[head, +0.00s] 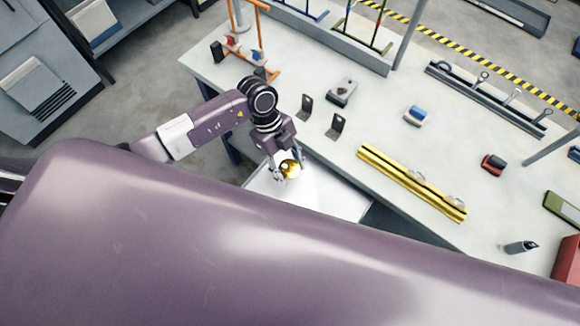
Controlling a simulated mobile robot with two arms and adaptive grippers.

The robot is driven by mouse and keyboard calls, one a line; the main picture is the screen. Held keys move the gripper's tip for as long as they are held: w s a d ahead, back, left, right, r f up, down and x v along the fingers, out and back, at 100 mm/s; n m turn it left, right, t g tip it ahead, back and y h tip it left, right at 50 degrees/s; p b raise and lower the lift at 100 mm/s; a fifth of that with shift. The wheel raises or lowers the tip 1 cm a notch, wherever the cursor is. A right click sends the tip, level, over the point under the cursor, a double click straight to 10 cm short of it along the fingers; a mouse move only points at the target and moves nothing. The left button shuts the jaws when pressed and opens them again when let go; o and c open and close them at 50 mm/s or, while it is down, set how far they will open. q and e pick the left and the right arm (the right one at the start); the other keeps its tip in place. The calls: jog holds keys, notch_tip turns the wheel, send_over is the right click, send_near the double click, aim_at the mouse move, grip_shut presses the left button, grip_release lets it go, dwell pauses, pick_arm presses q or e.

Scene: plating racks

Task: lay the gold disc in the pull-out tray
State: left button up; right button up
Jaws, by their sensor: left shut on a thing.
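The gold disc (290,168) is in the head view just left of the middle, shiny and tilted. My left gripper (287,168) is shut on it, pointing down. The white pull-out tray (330,202) sticks out from the table's front edge, below the gripper and disc in the picture. I cannot tell whether the disc touches the tray floor. My own purple body hides the tray's near part. My right gripper is not in view.
The pale table (400,130) carries two black angle brackets (337,125), a grey device (342,92), a gold bar (410,183) and a dark rail with hooks (485,98). An orange rack (262,40) stands at the back left.

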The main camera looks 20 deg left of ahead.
pick_arm(q)
jog(key=shift+r, duration=0.1)
jog(key=shift+p, duration=0.3)
jog(key=b, duration=0.3)
send_over(294, 186)
jog(key=a, duration=0.2)
jog(key=f, duration=0.4)
jog(key=shift+w+d, duration=0.25)
jog(key=shift+w, duration=0.1)
jog(key=shift+f+b, duration=0.5)
jog(key=shift+f, duration=0.3)
jog(key=o, duration=1.2)
jog(key=shift+o, duration=0.3)
jog(key=shift+r, duration=0.1)
jog(key=v, duration=1.2)
